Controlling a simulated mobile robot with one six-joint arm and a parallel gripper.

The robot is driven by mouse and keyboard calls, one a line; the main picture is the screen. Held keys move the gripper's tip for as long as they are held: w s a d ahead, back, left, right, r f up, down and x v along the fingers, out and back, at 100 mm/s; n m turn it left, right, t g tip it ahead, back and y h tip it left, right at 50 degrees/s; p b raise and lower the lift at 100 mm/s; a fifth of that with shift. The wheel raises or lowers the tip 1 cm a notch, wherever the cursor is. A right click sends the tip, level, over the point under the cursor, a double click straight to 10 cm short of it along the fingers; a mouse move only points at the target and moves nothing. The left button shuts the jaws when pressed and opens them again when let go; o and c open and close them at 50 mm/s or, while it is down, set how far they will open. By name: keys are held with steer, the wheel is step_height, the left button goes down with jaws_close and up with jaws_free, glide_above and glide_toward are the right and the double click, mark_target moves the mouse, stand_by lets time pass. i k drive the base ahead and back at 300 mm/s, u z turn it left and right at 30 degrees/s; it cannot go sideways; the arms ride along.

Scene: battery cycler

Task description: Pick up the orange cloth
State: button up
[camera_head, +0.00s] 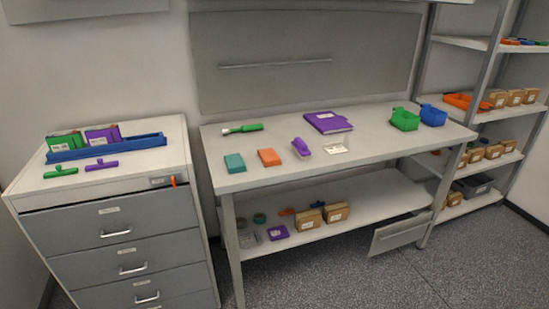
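A small flat orange block-like piece (269,157), which looks like the orange cloth, lies on the white workbench (385,157) near its front left. A similar teal piece (234,163) lies just to its left, with a small gap between them. A purple brush-like tool (301,147) lies to its right. My gripper is not in view.
A drawer cabinet (112,237) stands left, shelving (483,117) right. Grey floor (450,265) lies open in front.

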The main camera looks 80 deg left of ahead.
mark_target(269, 157)
steer(key=z, duration=0.05)
steer(key=i, duration=0.95)
steer(key=u, duration=3.75)
steer(key=i, duration=0.1)
steer(key=z, duration=1.95)
steer(key=k, duration=0.35)
steer(key=u, duration=2.5)
